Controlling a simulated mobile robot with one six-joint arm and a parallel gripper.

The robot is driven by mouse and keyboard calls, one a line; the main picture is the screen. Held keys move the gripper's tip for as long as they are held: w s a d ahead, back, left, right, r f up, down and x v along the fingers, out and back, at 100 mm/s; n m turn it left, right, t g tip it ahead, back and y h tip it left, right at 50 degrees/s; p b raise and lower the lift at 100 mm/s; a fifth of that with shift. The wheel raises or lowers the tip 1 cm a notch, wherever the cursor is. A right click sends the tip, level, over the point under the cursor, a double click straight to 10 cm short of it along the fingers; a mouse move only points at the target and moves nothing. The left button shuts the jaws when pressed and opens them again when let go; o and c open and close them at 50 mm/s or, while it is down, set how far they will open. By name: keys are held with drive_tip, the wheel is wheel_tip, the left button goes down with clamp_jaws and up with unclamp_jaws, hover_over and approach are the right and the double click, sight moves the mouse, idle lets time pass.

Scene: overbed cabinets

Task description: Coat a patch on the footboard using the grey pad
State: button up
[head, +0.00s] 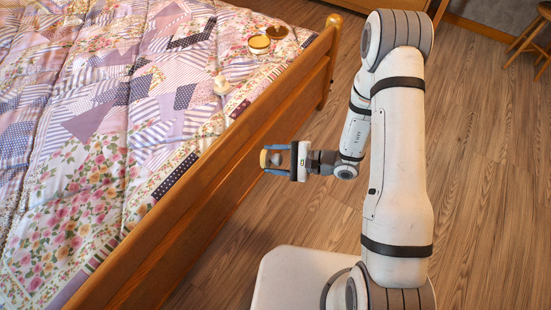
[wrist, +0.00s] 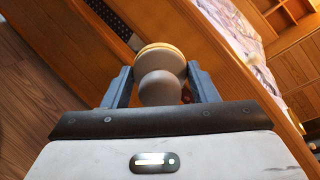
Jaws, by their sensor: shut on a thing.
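My gripper (head: 268,159) is shut on the round pad (head: 264,158), held beside the outer face of the wooden footboard (head: 215,165). In the wrist view, the gripper (wrist: 160,78) has one blue-grey finger on each side of the pad's rounded grey knob (wrist: 158,88). The pad's disc (wrist: 160,57) shows a pale yellowish rim beyond the knob. Its working face points away and is hidden. The footboard (wrist: 215,60) lies just beyond the pad. I cannot tell whether they touch. No coated patch is discernible on the footboard.
On the patchwork quilt (head: 90,110) are an open round tin with yellowish contents (head: 259,44), a brown round piece (head: 277,32) and a small pale object (head: 221,86). The wooden floor (head: 480,170) right of my arm is clear. A stool (head: 530,40) stands far right.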

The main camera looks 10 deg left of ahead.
sight(249, 129)
drive_tip(key=shift+w+a+f+m+t+y+b, duration=0.2)
drive_tip(key=shift+w+a+m+t+b, duration=0.4)
drive_tip(key=shift+w+a+t, duration=0.6)
drive_tip(key=shift+w+a+f+m+t+y+b, duration=0.25)
drive_tip(key=shift+w+a+m+t+b, duration=0.4)
drive_tip(key=shift+w, duration=0.9)
drive_tip(key=shift+w+a+f+m+t+y+b, duration=0.2)
drive_tip(key=shift+w+a+m+t+b, duration=0.2)
drive_tip(key=shift+w+a+m+t, duration=0.7)
drive_tip(key=shift+w+a+n, duration=0.45)
drive_tip(key=shift+w+a, duration=0.15)
drive_tip(key=shift+w, duration=0.05)
drive_tip(key=shift+w, duration=0.1)
